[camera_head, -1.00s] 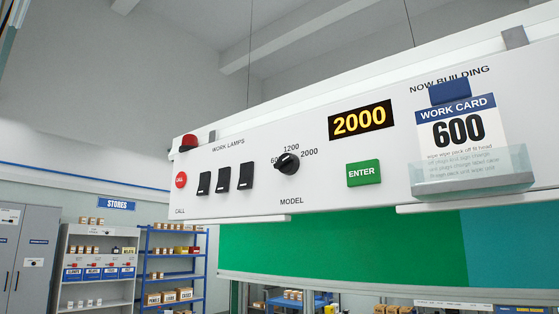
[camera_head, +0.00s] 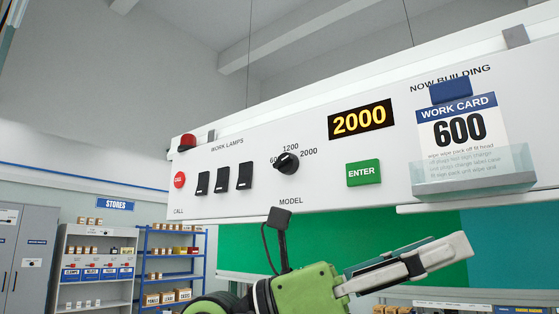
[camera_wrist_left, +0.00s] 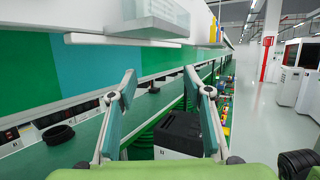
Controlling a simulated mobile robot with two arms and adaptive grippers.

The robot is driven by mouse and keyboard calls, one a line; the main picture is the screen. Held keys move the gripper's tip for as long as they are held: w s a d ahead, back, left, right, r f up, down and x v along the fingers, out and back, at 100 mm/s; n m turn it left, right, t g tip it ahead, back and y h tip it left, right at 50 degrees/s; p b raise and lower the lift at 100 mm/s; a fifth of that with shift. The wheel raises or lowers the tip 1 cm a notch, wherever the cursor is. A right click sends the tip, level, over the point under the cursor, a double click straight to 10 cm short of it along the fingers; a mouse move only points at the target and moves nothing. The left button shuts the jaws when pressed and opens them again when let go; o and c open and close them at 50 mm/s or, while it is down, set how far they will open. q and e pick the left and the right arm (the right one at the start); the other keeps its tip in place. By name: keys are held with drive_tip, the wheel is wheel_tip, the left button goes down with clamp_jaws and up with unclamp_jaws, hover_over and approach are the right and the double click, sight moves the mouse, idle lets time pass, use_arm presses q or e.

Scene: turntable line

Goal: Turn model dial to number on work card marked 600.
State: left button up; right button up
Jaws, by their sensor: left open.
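The black model dial (camera_head: 287,163) sits on the white panel, with the numbers 600, 1200 and 2000 around it. The knob partly covers the 600, and its exact pointer direction is too small to tell. The display (camera_head: 361,119) reads 2000. The work card (camera_head: 450,114) reads 600 and stands in a clear holder at the right. My left gripper (camera_head: 458,252) is below the panel, to the lower right of the dial and apart from it. Its fingers point right. In the left wrist view its fingers (camera_wrist_left: 161,78) are spread and empty. My right gripper is not in view.
A green ENTER button (camera_head: 364,173) is right of the dial. Several black lamp switches (camera_head: 222,179), a red CALL button (camera_head: 180,180) and a red lamp (camera_head: 188,141) are to its left.

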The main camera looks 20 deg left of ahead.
use_arm(q)
drive_tip(key=w+a+r+t+y, duration=0.2)
drive_tip(key=a+r+t+y, duration=0.2)
drive_tip(key=t+y, duration=0.1)
drive_tip(key=n+t+y, duration=0.5)
drive_tip(key=t+y, duration=0.3)
drive_tip(key=y, duration=0.4)
approach(281, 162)
drive_tip(key=p+x, duration=0.5)
drive_tip(key=x, duration=0.3)
drive_tip(key=shift+r, duration=0.15)
drive_tip(key=shift+w+d, duration=0.15)
drive_tip(key=shift+w, duration=0.5)
drive_tip(key=c, duration=1.1)
